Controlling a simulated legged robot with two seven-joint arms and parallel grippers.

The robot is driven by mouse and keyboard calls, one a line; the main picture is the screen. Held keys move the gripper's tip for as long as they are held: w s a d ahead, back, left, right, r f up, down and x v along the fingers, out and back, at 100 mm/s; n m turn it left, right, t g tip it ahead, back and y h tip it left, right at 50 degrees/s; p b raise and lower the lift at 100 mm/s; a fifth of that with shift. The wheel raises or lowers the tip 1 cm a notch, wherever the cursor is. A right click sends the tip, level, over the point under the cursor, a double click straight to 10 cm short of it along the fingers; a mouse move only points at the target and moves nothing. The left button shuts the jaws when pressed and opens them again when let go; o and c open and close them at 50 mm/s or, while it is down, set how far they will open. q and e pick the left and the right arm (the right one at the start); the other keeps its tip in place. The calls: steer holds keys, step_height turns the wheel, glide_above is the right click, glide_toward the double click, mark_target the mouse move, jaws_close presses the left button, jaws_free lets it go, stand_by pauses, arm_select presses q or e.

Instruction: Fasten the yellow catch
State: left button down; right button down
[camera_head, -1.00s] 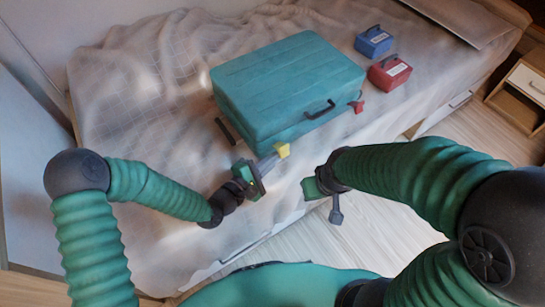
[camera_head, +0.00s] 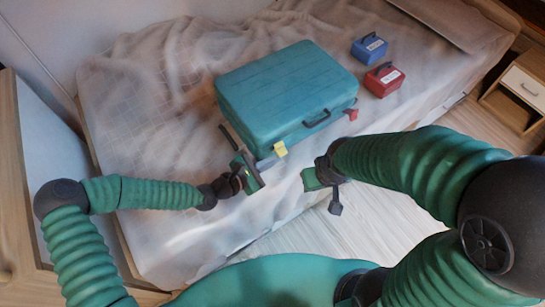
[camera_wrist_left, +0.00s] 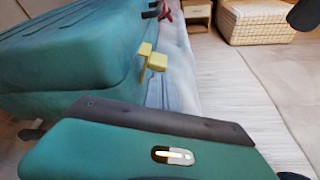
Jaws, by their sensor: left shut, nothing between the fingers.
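A teal suitcase (camera_head: 285,90) lies closed on the bed. The yellow catch (camera_head: 280,149) is on its front side, left of the handle. In the left wrist view the yellow catch (camera_wrist_left: 155,61) shows as two small yellow pieces that stick out from the case wall. My left gripper (camera_head: 267,163) is shut and empty, with its grey fingertips close beside the catch; I cannot tell whether they touch it.
A red catch (camera_head: 352,114) is at the right of the suitcase front, beyond the dark handle (camera_head: 317,118). A blue box (camera_head: 370,48) and a red box (camera_head: 384,79) stand on the bed at right. The floor (camera_head: 385,225) in front is clear.

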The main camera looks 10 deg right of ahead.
arm_select(q)
steer(key=shift+w+a+r+n+g, duration=0.1)
steer(key=shift+w+r+n+g, duration=0.15)
steer(key=shift+n, duration=0.3)
steer(key=shift+r+n+g, duration=0.15)
steer(key=shift+n+g, duration=0.2)
steer(key=shift+n, duration=0.2)
steer(key=shift+r+p, duration=0.85)
steer(key=shift+p, duration=0.05)
steer(key=shift+r, duration=0.15)
